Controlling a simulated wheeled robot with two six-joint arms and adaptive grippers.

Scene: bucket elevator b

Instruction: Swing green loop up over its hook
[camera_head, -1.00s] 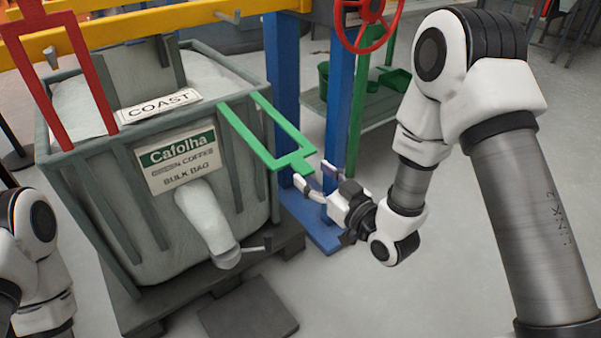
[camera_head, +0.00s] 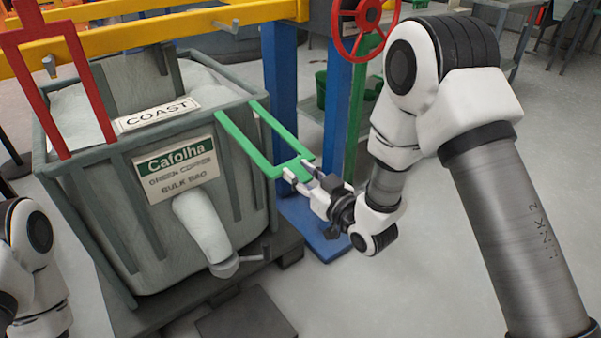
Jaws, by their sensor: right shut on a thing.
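The green loop (camera_head: 252,147) is a flat U-shaped bar frame at the right rim of the grey bin. It slopes outward and down to the right, its closed end lowest. My right gripper (camera_head: 300,174) is shut on that closed end. A hook (camera_head: 236,26) hangs from the yellow beam (camera_head: 150,27) above the bin, up and left of the loop. I cannot tell for sure that it is the green loop's own hook. My left arm shows at the lower left edge, but its gripper is outside the view.
The grey bin (camera_head: 75,185) holds a pale bulk bag with a spout (camera_head: 203,228). A red loop (camera_head: 92,85) stands upright at its left, near another hook (camera_head: 50,67). A blue post (camera_head: 281,85) and a red handwheel (camera_head: 365,25) stand behind my right gripper.

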